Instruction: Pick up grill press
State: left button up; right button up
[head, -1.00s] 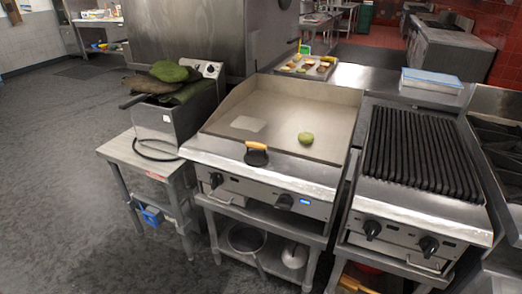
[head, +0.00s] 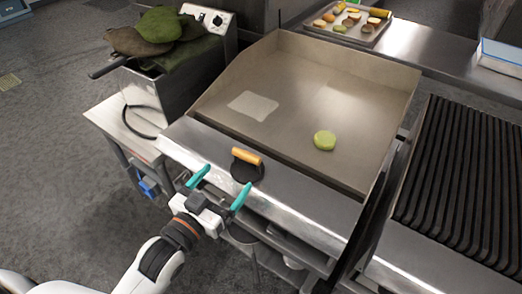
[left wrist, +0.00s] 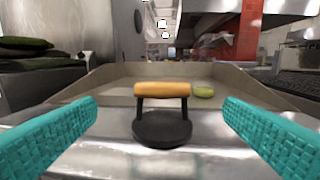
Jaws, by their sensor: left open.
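The grill press (head: 245,168) has a round black plate and a wooden handle. It sits on the front steel ledge of the flat griddle (head: 300,85). In the left wrist view the grill press (left wrist: 162,127) stands upright, centred between my fingers and a little beyond them, with its handle crosswise. My left gripper (head: 221,186) is open and empty, with teal fingers, just in front of the press and not visibly touching it. The left gripper (left wrist: 160,130) shows its two fingers spread wide at the sides of the wrist view. My right gripper is not in view.
A green round item (head: 324,140) and a pale flat sheet (head: 253,105) lie on the griddle. A fryer (head: 165,85) topped with green and brown cloth-like items stands left. A ribbed grill (head: 465,180) is at right. A food tray (head: 347,22) is behind.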

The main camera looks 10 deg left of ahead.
aim_at(244, 158)
pick_arm(q)
jog(key=x, duration=0.3)
jog(key=p+x, duration=0.1)
jog(key=x, duration=0.1)
jog(key=shift+w+d+r, duration=0.15)
jog(key=shift+w+r, duration=0.2)
jog(key=shift+w+d, duration=0.2)
jog(key=shift+w, duration=0.4)
jog(key=p+x, duration=0.1)
jog(key=x, duration=0.2)
jog(key=shift+w+d+f, duration=0.15)
jog(key=shift+w+f, duration=0.05)
jog(key=shift+w, duration=0.05)
jog(key=shift+w+d+f, duration=0.1)
jog(key=shift+w, duration=0.4)
jog(key=shift+s, duration=0.1)
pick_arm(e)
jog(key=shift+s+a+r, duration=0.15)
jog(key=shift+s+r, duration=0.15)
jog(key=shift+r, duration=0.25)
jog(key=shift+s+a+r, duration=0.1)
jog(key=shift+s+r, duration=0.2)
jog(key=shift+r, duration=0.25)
